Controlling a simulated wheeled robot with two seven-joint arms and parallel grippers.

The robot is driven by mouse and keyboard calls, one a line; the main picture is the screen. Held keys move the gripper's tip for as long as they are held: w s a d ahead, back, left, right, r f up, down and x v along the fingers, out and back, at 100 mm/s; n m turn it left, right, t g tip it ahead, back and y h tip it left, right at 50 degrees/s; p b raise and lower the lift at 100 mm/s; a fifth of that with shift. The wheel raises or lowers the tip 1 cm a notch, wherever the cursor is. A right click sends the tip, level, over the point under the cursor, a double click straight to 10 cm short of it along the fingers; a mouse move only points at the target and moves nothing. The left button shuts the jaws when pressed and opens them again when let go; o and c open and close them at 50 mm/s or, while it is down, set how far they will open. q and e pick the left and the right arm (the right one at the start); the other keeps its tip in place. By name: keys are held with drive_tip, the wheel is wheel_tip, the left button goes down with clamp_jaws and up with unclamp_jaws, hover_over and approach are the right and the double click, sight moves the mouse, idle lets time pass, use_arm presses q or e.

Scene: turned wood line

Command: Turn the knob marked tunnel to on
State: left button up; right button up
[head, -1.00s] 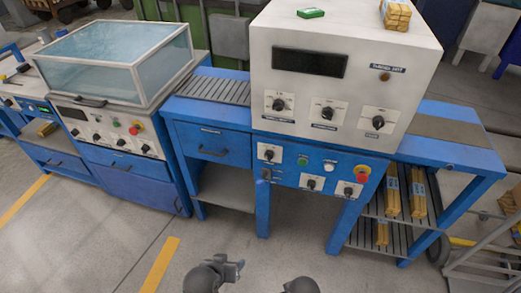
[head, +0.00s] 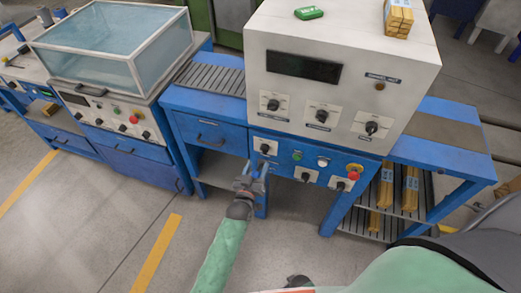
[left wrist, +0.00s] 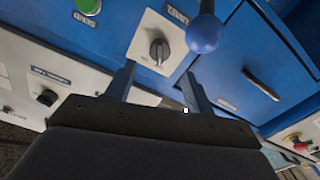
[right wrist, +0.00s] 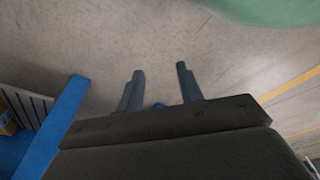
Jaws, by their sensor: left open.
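The tunnel knob (head: 264,149) is a dark rotary knob on a white plate, at the left end of the blue lower panel. In the left wrist view the knob (left wrist: 158,50) shows close up, with a small upside-down label beside it that seems to read tunnel. Its exact setting is hard to tell. My left gripper (head: 254,172) is open and empty, just below and in front of the knob. In the left wrist view its fingers (left wrist: 158,72) stand apart with the knob between and beyond their tips, apparently untouched. My right gripper (right wrist: 160,70) is open and empty above the floor.
A blue ball-ended lever (left wrist: 205,33) sits close beside the knob. A green button (head: 297,156), a white button (head: 322,162), a red stop button (head: 354,170) and more knobs share the panel. A blue drawer (head: 210,133) is to the left. Open floor lies in front.

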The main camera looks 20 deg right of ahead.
sight(263, 152)
use_arm(q)
drive_tip(key=p+x, duration=0.2)
drive_tip(key=x, duration=0.4)
drive_tip(key=shift+d, duration=0.15)
drive_tip(key=shift+w+d, duration=0.3)
drive_tip(key=shift+w, duration=0.15)
use_arm(e)
drive_tip(key=shift+s+d+f, duration=0.35)
drive_tip(key=shift+s+f, duration=0.2)
drive_tip(key=shift+s, duration=0.1)
drive_tip(key=shift+s+d+f, duration=0.35)
drive_tip(key=shift+s+f, duration=0.25)
drive_tip(key=shift+s, duration=0.1)
drive_tip(key=shift+s+d+f, duration=0.35)
drive_tip(key=shift+s+f, duration=0.2)
drive_tip(key=shift+s, duration=0.1)
use_arm(q)
drive_tip(key=c, duration=1)
use_arm(e)
drive_tip(key=shift+w+d, duration=0.1)
